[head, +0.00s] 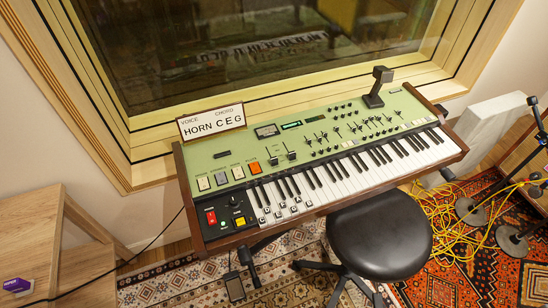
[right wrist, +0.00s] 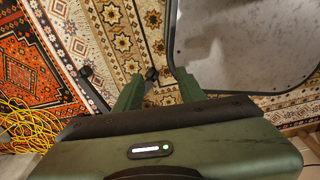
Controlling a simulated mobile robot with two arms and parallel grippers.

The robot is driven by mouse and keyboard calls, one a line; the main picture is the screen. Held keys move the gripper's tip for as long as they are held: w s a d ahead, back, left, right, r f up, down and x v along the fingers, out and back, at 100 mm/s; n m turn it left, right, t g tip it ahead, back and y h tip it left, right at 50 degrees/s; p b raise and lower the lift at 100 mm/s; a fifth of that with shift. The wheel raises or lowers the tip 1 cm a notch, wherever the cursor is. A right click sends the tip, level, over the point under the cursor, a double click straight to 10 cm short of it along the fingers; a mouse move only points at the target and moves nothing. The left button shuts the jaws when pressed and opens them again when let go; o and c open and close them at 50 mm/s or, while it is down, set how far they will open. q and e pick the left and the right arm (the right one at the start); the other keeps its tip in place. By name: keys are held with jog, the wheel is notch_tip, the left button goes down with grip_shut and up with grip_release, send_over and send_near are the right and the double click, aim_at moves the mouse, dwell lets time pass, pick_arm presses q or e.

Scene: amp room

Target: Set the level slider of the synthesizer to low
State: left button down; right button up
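The synthesizer (head: 300,145) stands below the window in the head view, with a green panel and wooden ends. Two larger black sliders (head: 281,154) stand side by side left of the panel's middle. Several smaller sliders (head: 370,122) spread to their right. The labels are too small to read, so I cannot tell which is the level slider or its setting. My right gripper (right wrist: 160,88) shows in the right wrist view, its two green fingers apart with nothing between them, above the patterned rug and away from the panel. My left gripper is in no view.
A round black stool (head: 380,240) stands close to the keyboard's front. Yellow cables (head: 445,225) and stands (head: 510,238) occupy the right floor. A wooden shelf (head: 60,245) is at left.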

jog(key=w+a+r+t+b, duration=0.1)
jog(key=w+a+r, duration=0.15)
jog(key=w, duration=0.45)
jog(key=w+a+r+t+b, duration=0.1)
jog(key=w+r, duration=0.2)
jog(key=w, duration=0.5)
jog(key=w+a+r+t+b, duration=0.1)
jog(key=w+r, duration=0.2)
jog(key=w, duration=0.4)
jog(key=w+a+r+t, duration=0.1)
jog(key=w+r, duration=0.4)
jog(key=r, duration=0.3)
jog(key=w+a+r+t+y+b, duration=0.1)
jog(key=w+a+r+t, duration=0.1)
jog(key=w+r, duration=0.4)
jog(key=w+a+r+t+b, duration=0.1)
jog(key=w+r, duration=0.4)
jog(key=r, duration=0.6)
jog(key=shift+w+a+r+t+y, duration=0.35)
jog(key=shift+a+r+t+y, duration=0.05)
jog(key=shift+a+t, duration=0.15)
jog(key=t+y, duration=0.2)
jog(key=t, duration=0.2)
send_near(275, 161)
jog(key=w, duration=0.1)
jog(key=shift+n, duration=0.4)
jog(key=x, duration=0.8)
jog(key=shift+w+a+f, duration=0.15)
jog(key=shift+f, duration=0.15)
jog(key=shift+c, duration=0.3)
